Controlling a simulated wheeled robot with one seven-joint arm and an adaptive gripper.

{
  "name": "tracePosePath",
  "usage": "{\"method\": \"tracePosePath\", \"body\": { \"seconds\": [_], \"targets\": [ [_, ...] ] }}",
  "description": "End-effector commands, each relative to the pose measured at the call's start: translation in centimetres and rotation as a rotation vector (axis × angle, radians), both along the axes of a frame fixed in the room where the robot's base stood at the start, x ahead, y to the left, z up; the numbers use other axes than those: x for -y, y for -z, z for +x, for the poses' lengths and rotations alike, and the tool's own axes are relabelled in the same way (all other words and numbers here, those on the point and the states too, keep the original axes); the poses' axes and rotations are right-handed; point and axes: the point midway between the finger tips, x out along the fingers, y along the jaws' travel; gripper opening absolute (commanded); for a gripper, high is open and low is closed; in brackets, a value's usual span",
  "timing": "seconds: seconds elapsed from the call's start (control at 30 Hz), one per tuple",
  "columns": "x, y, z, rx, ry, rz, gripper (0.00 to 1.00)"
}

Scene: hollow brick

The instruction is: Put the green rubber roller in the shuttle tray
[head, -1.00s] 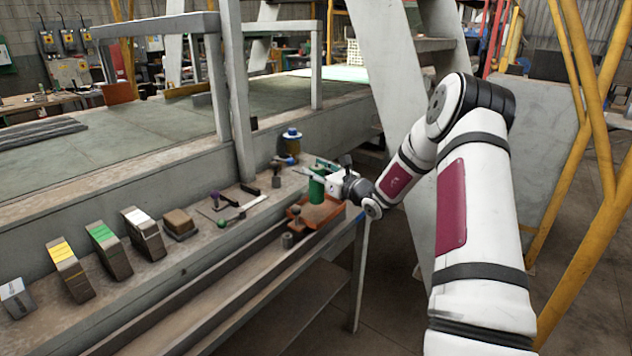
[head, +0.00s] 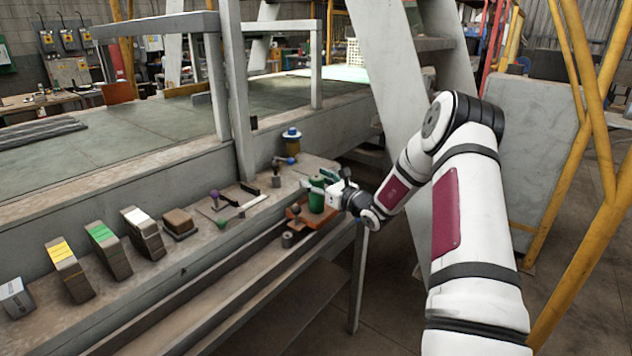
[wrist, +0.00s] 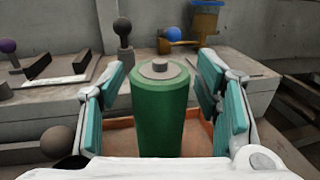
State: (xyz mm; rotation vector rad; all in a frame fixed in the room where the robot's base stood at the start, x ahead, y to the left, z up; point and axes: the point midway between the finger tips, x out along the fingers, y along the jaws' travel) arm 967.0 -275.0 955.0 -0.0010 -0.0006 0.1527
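The green rubber roller (head: 316,201) stands upright at the shuttle tray (head: 323,221), an orange-brown shallow tray at the right end of the bench. In the wrist view the roller (wrist: 160,118) has a grey hub on top, and the tray (wrist: 118,139) shows around and behind it. The roller appears to stand inside the tray; its base is hidden. My gripper (wrist: 162,88) is open, with its teal-padded fingers on either side of the roller and gaps on both sides. In the head view my gripper (head: 322,186) is at the roller's upper part.
A dark ball-topped piece (head: 296,211) and a small grey cylinder (head: 287,239) are left of the roller. Behind are a grey post with a dark knob (head: 276,176) and a yellow jar with a blue lid (head: 292,143). Several boxes (head: 108,249) line the bench further left.

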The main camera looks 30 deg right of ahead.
Motion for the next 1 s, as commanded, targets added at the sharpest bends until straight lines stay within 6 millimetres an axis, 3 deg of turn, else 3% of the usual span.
{"method": "tracePosePath", "body": {
  "seconds": [0.17, 0.7, 0.9, 1.0],
  "targets": [
    [0.0, -0.4, -0.1, 0.0, 0.0, 0.0, 0.58],
    [1.6, -0.3, -9.7, -0.001, 0.003, 0.001, 0.58],
    [1.7, -0.3, -11.6, -0.001, -0.001, -0.001, 0.58],
    [0.4, -1.3, -11.6, 0.001, -0.042, -0.029, 0.58]
  ]
}}
